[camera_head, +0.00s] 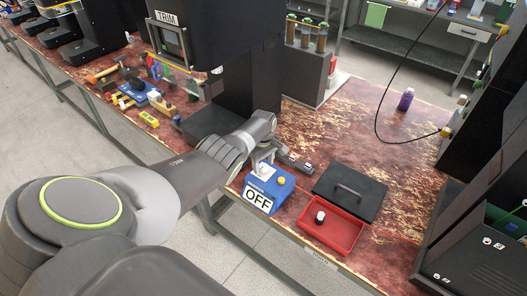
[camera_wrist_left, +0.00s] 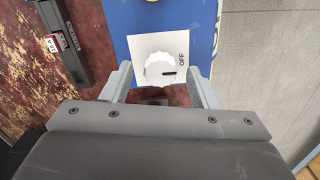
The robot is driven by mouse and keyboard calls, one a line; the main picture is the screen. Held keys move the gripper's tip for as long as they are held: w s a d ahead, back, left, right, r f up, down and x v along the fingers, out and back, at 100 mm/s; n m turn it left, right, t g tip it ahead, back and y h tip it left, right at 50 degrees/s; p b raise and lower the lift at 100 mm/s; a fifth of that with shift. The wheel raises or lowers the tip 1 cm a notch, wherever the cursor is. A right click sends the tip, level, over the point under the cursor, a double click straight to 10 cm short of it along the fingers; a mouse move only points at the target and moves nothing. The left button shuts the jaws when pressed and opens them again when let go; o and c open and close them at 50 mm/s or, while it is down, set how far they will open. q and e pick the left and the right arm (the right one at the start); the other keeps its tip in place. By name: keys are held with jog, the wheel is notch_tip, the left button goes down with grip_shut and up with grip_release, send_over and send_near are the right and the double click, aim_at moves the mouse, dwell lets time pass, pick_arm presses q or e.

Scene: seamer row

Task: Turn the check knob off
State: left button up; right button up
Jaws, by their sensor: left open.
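A blue box (camera_head: 284,196) stands at the front edge of the table and has a white plate lettered OFF (camera_head: 257,200) on its front. In the left wrist view, the white check knob (camera_wrist_left: 158,69) sits on a white square plate with the word OFF at its right side. A dark mark on the knob lies at its right, toward that word. My left gripper (camera_wrist_left: 160,82) is open, with one finger on each side of the knob; I cannot tell whether they touch it. In the head view the gripper partly hides the knob. My right gripper is not in view.
A red tray (camera_head: 352,236) holding a small white-topped item stands right of the box. A black lid with a handle (camera_head: 362,186) lies behind it. A dark metal piece (camera_head: 297,163) lies close behind the box. A purple bottle (camera_head: 405,99) stands farther back, with bare table around it.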

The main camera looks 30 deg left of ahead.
aim_at(263, 166)
pick_arm(q)
notch_tip(263, 166, up, 6)
jog(key=p, duration=0.3)
jog(key=shift+r, duration=0.15)
notch_tip(263, 166, up, 11)
jog(key=shift+b, duration=0.35)
